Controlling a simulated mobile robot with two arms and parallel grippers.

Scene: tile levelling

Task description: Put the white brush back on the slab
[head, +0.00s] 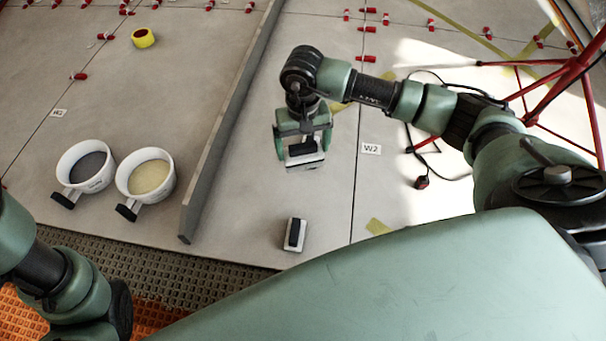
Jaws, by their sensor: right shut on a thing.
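My right gripper (302,143) points down over the grey slab (325,215) and is shut on a white brush (305,160) with a black grip. The brush looks level and seems held above the slab, though the exact gap is hard to judge. A similar small white block with a black top (294,235) lies on the slab nearer to me, apart from the gripper. My left arm shows at the lower left, but its gripper is not in view.
Two white cups, one with dark filling (86,168) and one with tan filling (147,176), stand left of a long upright grey bar (222,135).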

